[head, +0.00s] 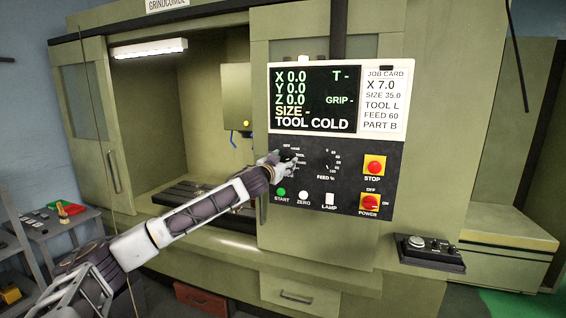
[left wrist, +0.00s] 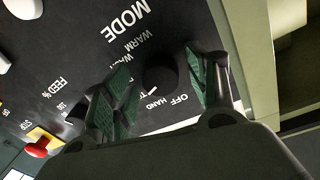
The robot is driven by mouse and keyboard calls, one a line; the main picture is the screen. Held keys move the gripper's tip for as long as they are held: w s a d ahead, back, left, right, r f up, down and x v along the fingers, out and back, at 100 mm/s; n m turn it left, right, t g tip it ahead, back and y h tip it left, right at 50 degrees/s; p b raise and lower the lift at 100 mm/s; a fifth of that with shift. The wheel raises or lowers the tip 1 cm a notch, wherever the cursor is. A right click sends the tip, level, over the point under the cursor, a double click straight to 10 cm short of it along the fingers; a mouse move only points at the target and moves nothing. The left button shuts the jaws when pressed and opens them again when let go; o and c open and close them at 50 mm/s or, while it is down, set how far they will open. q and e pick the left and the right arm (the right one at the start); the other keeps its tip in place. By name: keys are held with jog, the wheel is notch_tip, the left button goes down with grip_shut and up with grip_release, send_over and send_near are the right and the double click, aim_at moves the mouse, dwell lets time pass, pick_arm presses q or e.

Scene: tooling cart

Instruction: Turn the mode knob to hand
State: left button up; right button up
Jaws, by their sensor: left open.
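The mode knob (left wrist: 160,78) is a dark round knob on the black control panel, with MODE, WARM, HAND and OFF lettered around it. A small white mark shows at its edge on the side of the HAND label (left wrist: 152,103); I cannot tell exactly where it points. My left gripper (head: 283,157) is at the knob and hides most of it in the head view. In the left wrist view its two green-padded fingers stand open, one on each side of the knob; contact is not clear. My right gripper is not in view.
The panel (head: 345,185) also carries a FEED % dial (head: 331,163), a red STOP button (head: 375,166), a POWER switch (head: 370,203), a green START button (head: 282,192), ZERO (head: 304,198) and LAMP (head: 329,198). The screen (head: 315,98) above reads TOOL COLD.

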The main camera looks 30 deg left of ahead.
pick_arm(q)
jog(key=c, duration=1)
jog(key=shift+c, duration=0.2)
jog(key=shift+f+n+b, duration=0.15)
jog(key=shift+n+b, duration=0.35)
jog(key=shift+b, duration=0.3)
jog(key=n+b, duration=0.3)
jog(key=shift+d+b, duration=0.1)
jog(key=shift+b, duration=0.25)
jog(key=shift+f+n+b, duration=0.1)
jog(key=shift+n+b, duration=0.55)
jog(key=shift+n, duration=0.05)
jog(key=shift+n+b, duration=0.35)
jog(key=shift+n, duration=0.65)
